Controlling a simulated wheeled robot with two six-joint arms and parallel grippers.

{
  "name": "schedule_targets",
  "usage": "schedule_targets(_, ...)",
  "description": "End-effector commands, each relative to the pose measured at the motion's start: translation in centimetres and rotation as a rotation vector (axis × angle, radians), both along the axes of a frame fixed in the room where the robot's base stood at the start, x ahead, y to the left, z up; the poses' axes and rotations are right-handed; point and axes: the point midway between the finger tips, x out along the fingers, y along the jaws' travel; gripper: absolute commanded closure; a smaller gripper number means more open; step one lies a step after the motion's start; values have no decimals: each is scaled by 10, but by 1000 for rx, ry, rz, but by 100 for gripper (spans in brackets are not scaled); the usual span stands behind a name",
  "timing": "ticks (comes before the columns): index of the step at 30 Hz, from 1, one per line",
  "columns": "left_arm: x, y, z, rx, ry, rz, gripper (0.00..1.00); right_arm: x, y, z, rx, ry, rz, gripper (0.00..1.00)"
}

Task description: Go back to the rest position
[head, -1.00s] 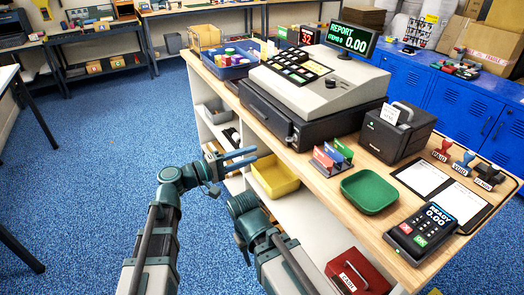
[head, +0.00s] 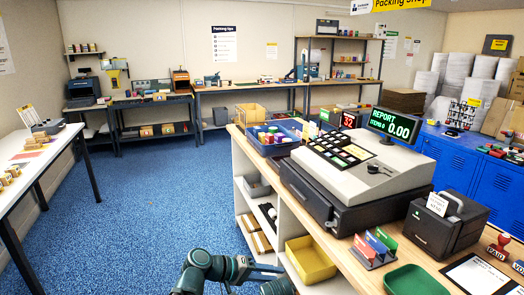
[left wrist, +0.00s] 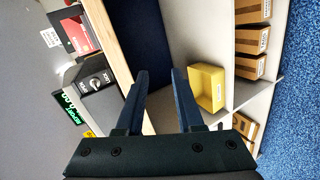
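My left gripper (head: 262,272) is low in the head view, in front of the shelf side of the counter, with only part of it showing. In the left wrist view its two fingers (left wrist: 162,88) stand apart with nothing between them. It is open and empty, and nothing touches the fingers. A small piece of my right arm shows at the bottom edge of the head view; its fingers are hidden or out of frame.
The counter (head: 350,262) carries a cash register (head: 345,165), a blue tray (head: 262,145), a card printer (head: 450,228) and a green tray (head: 412,282). A yellow bin (head: 310,260) sits on its shelf. Blue floor (head: 150,210) is clear to the left.

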Motion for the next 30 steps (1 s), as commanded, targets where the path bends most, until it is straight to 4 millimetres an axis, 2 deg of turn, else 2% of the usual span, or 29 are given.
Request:
schedule_targets(1,-12,13,-21,110,9,-16,64,0,0,0,0,0,0,50)
schedule_targets(3,-24,35,-49,272,26,-38,64,0,0,0,0,0,0,50)
schedule_targets(6,-41,70,-81,485,55,-63,64,0,0,0,0,0,0,50)
schedule_targets(9,-54,104,-101,658,85,-79,64,0,0,0,0,0,0,50)
schedule_targets(15,-75,162,-120,926,141,-94,64,0,0,0,0,0,0,50)
schedule_targets(20,-91,205,-124,1109,188,-97,64,0,0,0,0,0,0,50)
schedule_targets(21,-94,192,-124,1115,179,-131,64,0,0,0,0,0,0,50)
schedule_targets(24,-102,169,-124,1134,165,-195,64,0,0,0,0,0,0,50)
schedule_targets(30,-122,130,-124,1179,139,-317,64,0,0,0,0,0,0,50)
